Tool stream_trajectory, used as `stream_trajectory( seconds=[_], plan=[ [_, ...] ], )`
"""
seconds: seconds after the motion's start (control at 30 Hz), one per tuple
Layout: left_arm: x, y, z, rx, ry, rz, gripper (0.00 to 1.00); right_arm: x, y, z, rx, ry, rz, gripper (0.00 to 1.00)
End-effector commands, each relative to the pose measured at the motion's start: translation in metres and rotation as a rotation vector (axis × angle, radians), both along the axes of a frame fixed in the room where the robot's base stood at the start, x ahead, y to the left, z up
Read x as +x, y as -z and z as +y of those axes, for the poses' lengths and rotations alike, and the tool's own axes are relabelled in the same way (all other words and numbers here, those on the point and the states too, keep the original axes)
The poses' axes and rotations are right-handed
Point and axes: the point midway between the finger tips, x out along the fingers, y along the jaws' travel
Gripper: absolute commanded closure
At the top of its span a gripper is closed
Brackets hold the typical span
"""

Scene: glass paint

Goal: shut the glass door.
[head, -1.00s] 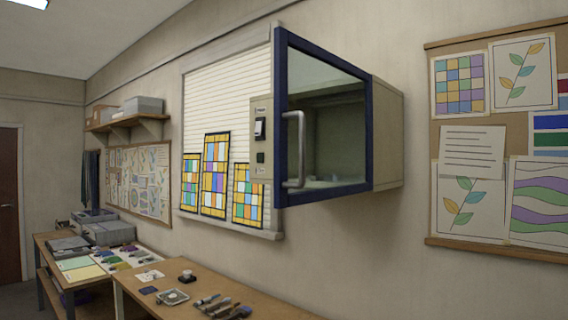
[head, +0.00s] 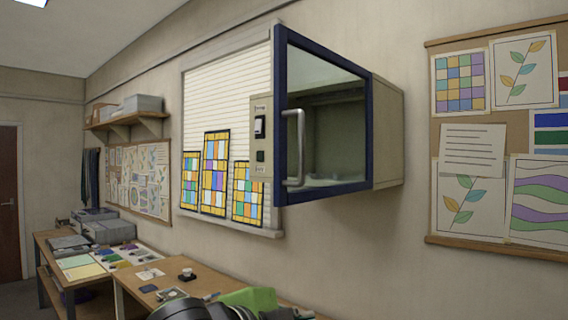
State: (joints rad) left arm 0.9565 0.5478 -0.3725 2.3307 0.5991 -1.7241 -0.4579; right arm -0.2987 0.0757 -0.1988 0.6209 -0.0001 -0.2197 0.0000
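The glass door (head: 281,120) has a dark blue frame and a pale vertical bar handle (head: 300,148) near its left edge. It stands open, swung out toward me from the right side of a beige wall cabinet (head: 388,135). The cabinet's inside shows through the glass. A green and dark grey part of one of my arms shows at the bottom edge, well below the door and apart from it. I cannot tell which arm it is. No gripper fingers show in the view.
A control panel (head: 260,137) sits left of the door. A wooden workbench (head: 205,280) with small tools is below. A pinboard (head: 480,235) hangs at right. The space before the door is clear.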

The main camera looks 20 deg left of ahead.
Motion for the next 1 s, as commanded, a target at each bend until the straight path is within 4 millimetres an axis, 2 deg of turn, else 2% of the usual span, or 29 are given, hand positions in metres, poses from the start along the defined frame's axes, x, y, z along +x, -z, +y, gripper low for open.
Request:
stream_trajectory(
  seconds=[0.03,0.2,0.3,0.43,0.6,0.73,0.87,1.0],
  plan=[
    [-0.002,-0.034,0.004,0.045,0.007,-0.06,1.0,-0.001,0.0,0.0,0.0,0.0,0.002,0.66],
    [-0.022,-0.124,0.016,0.188,0.024,-0.213,1.0,-0.002,0.0,0.0,0.0,-0.001,0.004,0.66],
    [-0.042,-0.172,0.024,0.266,0.022,-0.294,1.0,-0.002,0.0,0.0,-0.001,-0.001,0.004,0.66],
    [-0.068,-0.219,0.035,0.346,0.008,-0.377,1.0,-0.003,0.0,-0.001,-0.001,-0.002,0.004,0.66],
    [-0.093,-0.254,0.043,0.408,-0.006,-0.438,1.0,-0.003,0.0,-0.002,-0.003,-0.003,0.004,0.66],
    [-0.097,-0.264,0.045,0.425,-0.01,-0.455,1.0,-0.003,-0.001,-0.004,-0.004,-0.004,0.004,0.66],
    [-0.084,-0.265,0.044,0.426,-0.009,-0.451,1.0,-0.003,-0.008,-0.004,-0.005,-0.004,0.004,0.66],
    [-0.059,-0.266,0.04,0.426,-0.008,-0.45,1.0,-0.003,-0.018,-0.004,-0.005,-0.004,0.004,0.66]
  ],
)
